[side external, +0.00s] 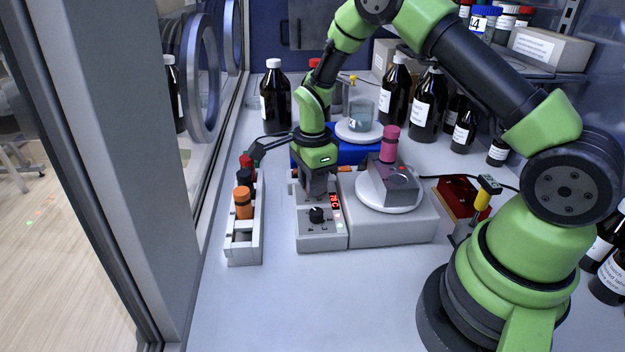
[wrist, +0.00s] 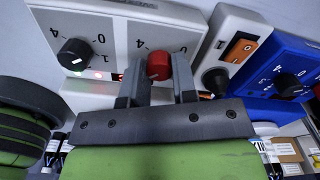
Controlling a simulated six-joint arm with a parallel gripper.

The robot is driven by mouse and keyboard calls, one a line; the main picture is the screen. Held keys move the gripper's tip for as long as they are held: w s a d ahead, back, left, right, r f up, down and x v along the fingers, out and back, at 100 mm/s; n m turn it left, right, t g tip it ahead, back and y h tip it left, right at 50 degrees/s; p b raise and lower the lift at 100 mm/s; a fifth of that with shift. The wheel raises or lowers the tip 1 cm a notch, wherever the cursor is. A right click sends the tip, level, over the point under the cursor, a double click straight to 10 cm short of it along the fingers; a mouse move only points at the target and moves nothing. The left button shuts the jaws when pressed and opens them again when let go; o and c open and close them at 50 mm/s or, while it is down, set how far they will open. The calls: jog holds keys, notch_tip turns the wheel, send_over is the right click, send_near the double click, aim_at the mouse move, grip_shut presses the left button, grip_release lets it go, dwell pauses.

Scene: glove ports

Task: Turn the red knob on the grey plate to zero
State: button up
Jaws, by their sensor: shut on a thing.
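The red knob (wrist: 158,65) is in the wrist view, on the face of the grey plate (wrist: 180,36), with printed marks including 0 and 4 beside it. My gripper (wrist: 159,80) has one finger on each side of the knob and is shut on it. A small pale mark shows low on the knob, but its exact setting is hard to read. In the side view my gripper (side external: 318,190) points down onto the back part of the grey unit (side external: 320,240) with a lit red display, and hides the red knob there.
A black knob (wrist: 75,54) sits beside the red one; it also shows in the side view (side external: 317,214). A rocker switch (wrist: 241,47) and a blue unit (wrist: 262,88) are close by. A vial rack (side external: 243,251) stands left; a stirrer plate (side external: 388,201) stands right. The front bench is clear.

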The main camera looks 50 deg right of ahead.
jog(key=n, duration=0.4)
jog(key=shift+n, duration=0.3)
jog(key=n, duration=1.3)
jog(key=shift+n, duration=0.3)
jog(key=n, duration=0.3)
jog(key=shift+n, duration=0.3)
jog(key=n, duration=0.8)
jog(key=shift+n, duration=2.1)
